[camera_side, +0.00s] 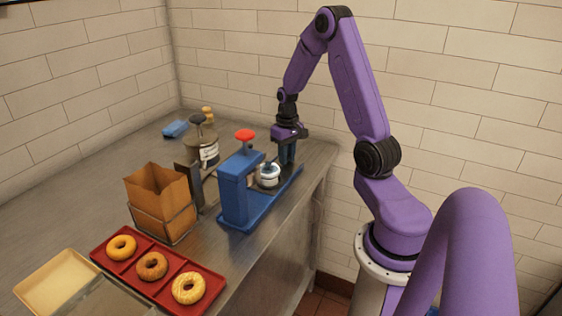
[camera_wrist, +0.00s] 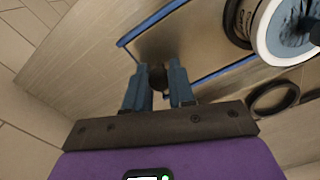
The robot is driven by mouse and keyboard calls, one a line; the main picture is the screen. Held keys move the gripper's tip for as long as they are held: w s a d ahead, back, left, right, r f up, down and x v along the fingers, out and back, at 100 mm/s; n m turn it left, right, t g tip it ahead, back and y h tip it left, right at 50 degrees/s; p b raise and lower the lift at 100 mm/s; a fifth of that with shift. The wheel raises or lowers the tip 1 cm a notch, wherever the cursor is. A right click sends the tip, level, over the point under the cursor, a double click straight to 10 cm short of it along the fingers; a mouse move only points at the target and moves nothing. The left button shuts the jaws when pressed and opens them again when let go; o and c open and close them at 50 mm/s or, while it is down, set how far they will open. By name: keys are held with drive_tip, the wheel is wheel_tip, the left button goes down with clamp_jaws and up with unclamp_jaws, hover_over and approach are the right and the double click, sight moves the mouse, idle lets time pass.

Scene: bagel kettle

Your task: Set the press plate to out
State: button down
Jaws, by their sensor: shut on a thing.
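A blue press (camera_side: 233,190) with a red knob (camera_side: 245,135) stands near the counter's right edge. Its long blue base reaches back to my gripper. The press plate shows in the wrist view as a flat metallic plate (camera_wrist: 190,38) between blue edges, and part of it is cut off by the frame. My gripper (camera_side: 287,160) points down at the far end of the base. In the wrist view my gripper (camera_wrist: 159,77) is shut on a small dark knob (camera_wrist: 158,76) at the plate's near end. The knob is hidden in the side view.
A white round piece (camera_side: 268,180) sits on the base beside the press column. A labelled jar (camera_side: 207,152), a paper bag (camera_side: 158,190), and a red tray (camera_side: 128,262) with bagels stand to the left. A blue block (camera_side: 175,129) lies behind. The counter's right edge is close.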

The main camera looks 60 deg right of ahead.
drive_tip(key=shift+d, duration=0.35)
drive_tip(key=c, duration=1)
unclamp_jaws()
drive_tip(key=shift+a, duration=0.1)
drive_tip(key=shift+r, duration=0.6)
wheel_tip(320, 180, up, 16)
drive_tip(key=shift+r, duration=0.15)
drive_tip(key=shift+w, duration=0.1)
